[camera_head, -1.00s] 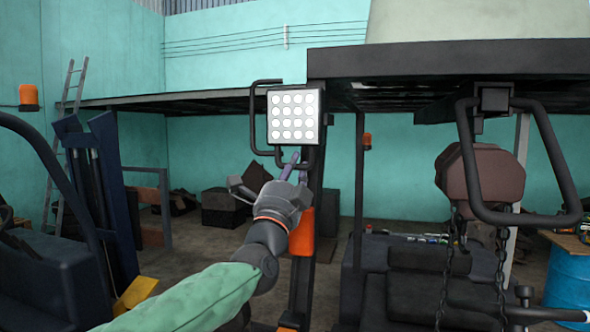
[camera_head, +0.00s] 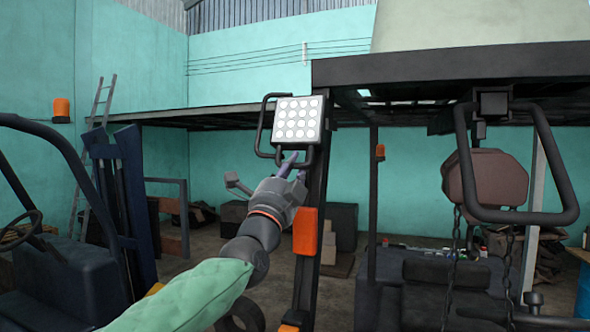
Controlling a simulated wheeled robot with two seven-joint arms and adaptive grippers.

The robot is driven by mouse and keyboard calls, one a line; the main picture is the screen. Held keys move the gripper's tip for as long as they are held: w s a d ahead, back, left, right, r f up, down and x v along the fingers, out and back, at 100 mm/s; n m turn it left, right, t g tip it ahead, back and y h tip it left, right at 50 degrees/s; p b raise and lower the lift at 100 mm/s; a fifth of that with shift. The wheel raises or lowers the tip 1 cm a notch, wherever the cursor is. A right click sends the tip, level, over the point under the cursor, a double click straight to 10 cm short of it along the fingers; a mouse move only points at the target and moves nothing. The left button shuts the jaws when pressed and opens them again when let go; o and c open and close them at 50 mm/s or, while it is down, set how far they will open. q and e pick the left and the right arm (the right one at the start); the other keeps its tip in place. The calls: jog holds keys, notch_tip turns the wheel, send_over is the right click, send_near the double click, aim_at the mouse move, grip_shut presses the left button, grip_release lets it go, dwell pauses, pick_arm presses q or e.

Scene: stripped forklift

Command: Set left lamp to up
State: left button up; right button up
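The left lamp (camera_head: 297,121) is a square white panel with rows of round lights, mounted on the dark forklift post (camera_head: 315,200). Its face looks toward me and tilts slightly. A black tube bracket (camera_head: 264,130) stands around its left side. My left gripper (camera_head: 291,163) is just below the lamp's lower edge, its purplish fingers pointing up at it. The two fingertips look a little apart, with nothing seen between them. Whether they touch the lamp or the bracket cannot be told. My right gripper is not in view.
A dark roof beam (camera_head: 450,66) runs right from the post. A black tube frame (camera_head: 569,180) and hanging chains (camera_head: 508,260) are at right. An orange block (camera_head: 305,231) sits on the post beside my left wrist. A steering wheel (camera_head: 18,228) is at far left.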

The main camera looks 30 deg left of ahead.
pick_arm(q)
jog(key=shift+o, duration=0.9)
jog(key=shift+s, duration=0.15)
jog(key=v, duration=1.2)
jog(key=shift+a, duration=0.1)
